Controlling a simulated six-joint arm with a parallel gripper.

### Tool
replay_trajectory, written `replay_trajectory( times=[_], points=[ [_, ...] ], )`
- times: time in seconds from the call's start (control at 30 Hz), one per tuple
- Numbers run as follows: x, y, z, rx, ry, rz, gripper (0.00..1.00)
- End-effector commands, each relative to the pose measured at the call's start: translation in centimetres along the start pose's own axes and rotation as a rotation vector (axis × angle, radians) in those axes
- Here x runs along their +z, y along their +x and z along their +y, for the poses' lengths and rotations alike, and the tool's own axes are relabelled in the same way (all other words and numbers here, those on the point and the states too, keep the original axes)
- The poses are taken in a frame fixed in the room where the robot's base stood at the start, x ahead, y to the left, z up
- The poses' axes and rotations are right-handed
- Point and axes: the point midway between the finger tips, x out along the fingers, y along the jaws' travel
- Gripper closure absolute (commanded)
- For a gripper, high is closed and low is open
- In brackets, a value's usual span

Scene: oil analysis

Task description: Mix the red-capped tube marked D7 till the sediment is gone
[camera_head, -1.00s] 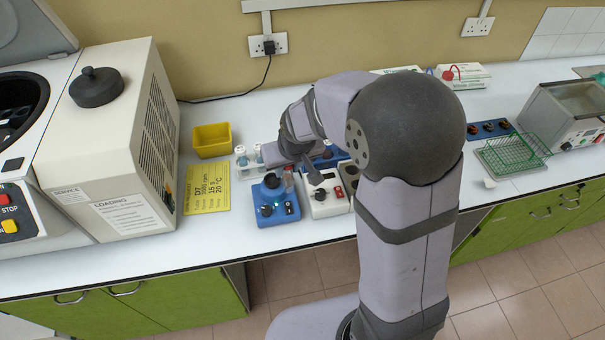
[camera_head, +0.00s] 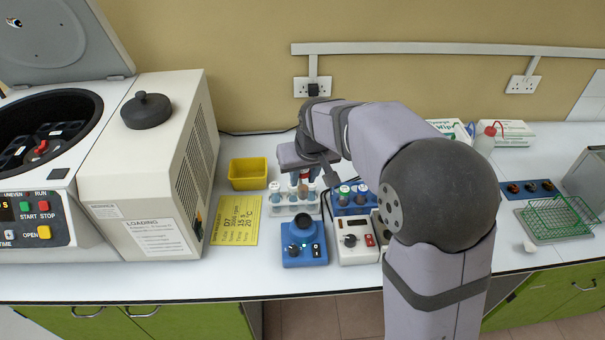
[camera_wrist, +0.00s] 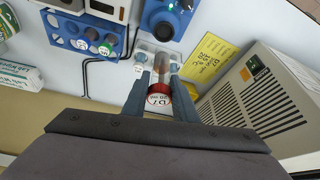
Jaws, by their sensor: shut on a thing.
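My gripper (camera_wrist: 161,82) is shut on the red-capped tube (camera_wrist: 160,76), whose cap bears a D7 mark. In the wrist view its clear body lies between the two fingers, with a brownish tint near its far end; I cannot tell if sediment is there. In the head view the tube (camera_head: 304,177) appears above or just behind the white rack (camera_head: 292,208), partly hidden by my gripper. The blue mixer (camera_head: 303,242), with a dark round top, stands in front of the rack. It also shows in the wrist view (camera_wrist: 165,18). The tube appears apart from it.
A white device (camera_head: 354,243) and a blue tube rack (camera_head: 352,207) stand right of the mixer. A yellow D7 card (camera_head: 235,220) and yellow bin (camera_head: 248,173) are to the left. The open-lidded centrifuge (camera_head: 70,215) is farther left; a wire basket (camera_head: 560,218) is far right.

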Motion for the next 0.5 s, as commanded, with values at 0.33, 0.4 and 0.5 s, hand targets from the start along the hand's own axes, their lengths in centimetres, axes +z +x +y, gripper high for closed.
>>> replay_trajectory(
  times=[0.33,0.4,0.5],
  points=[
    [0.3,0.7,0.0,0.0,0.0,0.0,1.0],
    [0.5,1.1,0.0,0.0,0.0,-0.001,1.0],
    [0.7,1.7,0.0,0.0,0.0,-0.001,1.0]
  ],
)
